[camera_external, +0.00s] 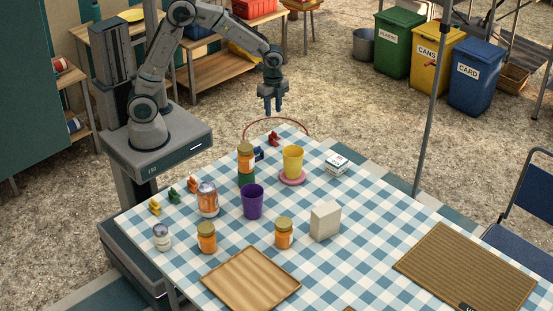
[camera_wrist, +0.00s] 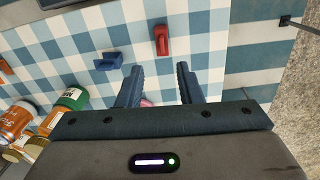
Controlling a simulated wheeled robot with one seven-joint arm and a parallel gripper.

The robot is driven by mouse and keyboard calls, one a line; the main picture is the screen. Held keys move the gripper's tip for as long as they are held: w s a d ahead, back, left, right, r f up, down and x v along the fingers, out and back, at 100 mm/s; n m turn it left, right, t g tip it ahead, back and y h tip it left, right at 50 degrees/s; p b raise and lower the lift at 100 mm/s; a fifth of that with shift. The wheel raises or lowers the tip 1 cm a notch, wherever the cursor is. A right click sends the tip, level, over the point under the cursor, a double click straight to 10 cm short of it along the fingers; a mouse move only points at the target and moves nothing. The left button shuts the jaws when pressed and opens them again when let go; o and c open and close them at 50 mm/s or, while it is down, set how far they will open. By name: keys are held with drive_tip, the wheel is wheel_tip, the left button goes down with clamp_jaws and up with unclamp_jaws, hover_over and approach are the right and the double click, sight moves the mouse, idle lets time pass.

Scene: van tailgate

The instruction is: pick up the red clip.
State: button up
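The red clip (camera_external: 274,139) lies near the far corner of the checked tablecloth. In the wrist view the red clip (camera_wrist: 161,40) is above the gap between the fingers, apart from them. My gripper (camera_external: 273,108) is in the air above and behind that corner in the external view. In the wrist view my gripper (camera_wrist: 159,69) has its two fingers spread, with nothing held between them. A blue clip (camera_wrist: 109,61) lies to the left of the red one; in the external view the blue clip (camera_external: 259,153) is partly hidden by a jar.
A purple cup (camera_external: 252,202), cans and more clips stand nearer. The tablecloth around the red clip is clear.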

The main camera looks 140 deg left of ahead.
sight(274, 132)
wheel_tip(274, 132, down, 8)
drive_tip(key=shift+r, duration=0.1)
drive_tip(key=shift+a+f, duration=0.15)
drive_tip(key=shift+f, duration=2.55)
clamp_jaws()
